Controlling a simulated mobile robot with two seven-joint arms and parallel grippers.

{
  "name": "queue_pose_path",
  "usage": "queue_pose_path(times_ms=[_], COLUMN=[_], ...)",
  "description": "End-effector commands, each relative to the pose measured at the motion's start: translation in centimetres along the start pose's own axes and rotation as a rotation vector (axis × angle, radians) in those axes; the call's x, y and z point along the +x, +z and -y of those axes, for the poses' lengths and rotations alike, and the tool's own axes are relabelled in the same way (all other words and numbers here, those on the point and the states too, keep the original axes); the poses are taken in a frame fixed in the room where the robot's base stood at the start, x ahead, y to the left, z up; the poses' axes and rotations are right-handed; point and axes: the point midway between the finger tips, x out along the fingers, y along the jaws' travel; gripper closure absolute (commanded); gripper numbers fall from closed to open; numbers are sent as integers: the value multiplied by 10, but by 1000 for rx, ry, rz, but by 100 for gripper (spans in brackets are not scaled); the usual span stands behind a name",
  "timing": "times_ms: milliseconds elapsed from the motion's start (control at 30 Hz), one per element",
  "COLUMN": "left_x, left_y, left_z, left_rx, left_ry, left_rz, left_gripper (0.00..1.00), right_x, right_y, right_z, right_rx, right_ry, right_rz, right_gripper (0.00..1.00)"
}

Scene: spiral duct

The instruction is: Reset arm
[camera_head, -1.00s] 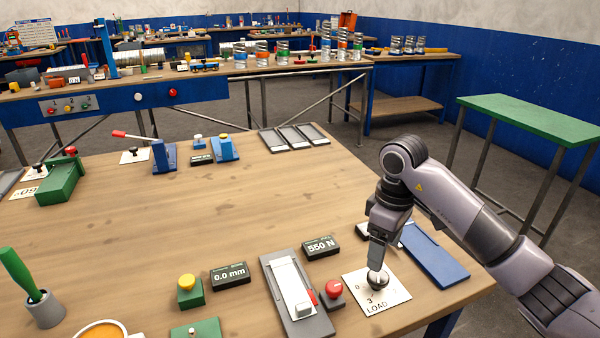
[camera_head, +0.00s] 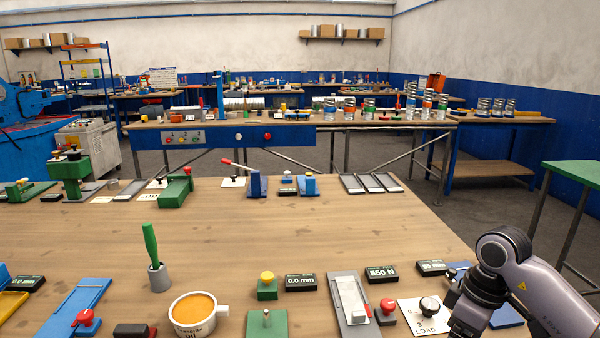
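My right arm comes in at the lower right, and its gripper (camera_head: 462,326) hangs over the table's right front, just right of the white LOAD card. The fingertips are cut off or turned away, so I cannot see whether it is open. The black LOAD knob (camera_head: 430,306) stands on its white card (camera_head: 417,322), and the gripper appears apart from it. My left arm and gripper are not in view.
The wooden table (camera_head: 330,230) has a clear middle. Near its front stand an orange-filled cup (camera_head: 197,312), a green-handled tool in a grey holder (camera_head: 159,278), a red button (camera_head: 388,306), a 550 N display (camera_head: 382,274) and a grey slide plate (camera_head: 350,300). A green table (camera_head: 574,178) stands at right.

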Motion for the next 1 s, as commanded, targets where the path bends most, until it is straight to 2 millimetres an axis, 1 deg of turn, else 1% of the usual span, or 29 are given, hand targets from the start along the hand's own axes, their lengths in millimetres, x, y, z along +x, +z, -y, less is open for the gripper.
queue_pose_path(times_ms=[33,67,100,167,200,267,300,367,400,500,567,633,700,767,867,967,1000], left_x=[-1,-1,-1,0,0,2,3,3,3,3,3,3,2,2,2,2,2], left_y=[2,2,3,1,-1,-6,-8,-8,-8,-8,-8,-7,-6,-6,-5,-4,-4], left_z=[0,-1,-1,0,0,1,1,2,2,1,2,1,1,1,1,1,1], left_rx=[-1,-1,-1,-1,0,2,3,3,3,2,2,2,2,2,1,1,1], left_ry=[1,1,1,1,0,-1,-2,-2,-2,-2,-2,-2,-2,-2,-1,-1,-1], left_rz=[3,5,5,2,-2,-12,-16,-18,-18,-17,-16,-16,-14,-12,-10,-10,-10], left_gripper=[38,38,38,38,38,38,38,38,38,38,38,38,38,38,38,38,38], right_x=[20,28,36,45,50,52,52,48,43,29,21,13,9,10,20,44,56], right_y=[-11,-18,-27,-40,-48,-60,-66,-76,-81,-91,-94,-95,-94,-89,-75,-54,-42], right_z=[24,36,53,80,98,123,140,160,172,190,194,192,184,174,153,132,125], right_rx=[-113,-178,-259,-370,-438,-524,-569,-616,-633,-626,-587,-511,-408,-307,-119,70,141], right_ry=[-87,-131,-187,-266,-314,-375,-407,-439,-449,-428,-386,-313,-217,-122,49,211,266], right_rz=[-71,-122,-197,-321,-413,-565,-672,-839,-951,-1223,-1370,-1519,-1634,-1699,-1735,-1679,-1633], right_gripper=[24,24,24,24,24,24,24,24,24,24,24,24,24,24,24,24,24])
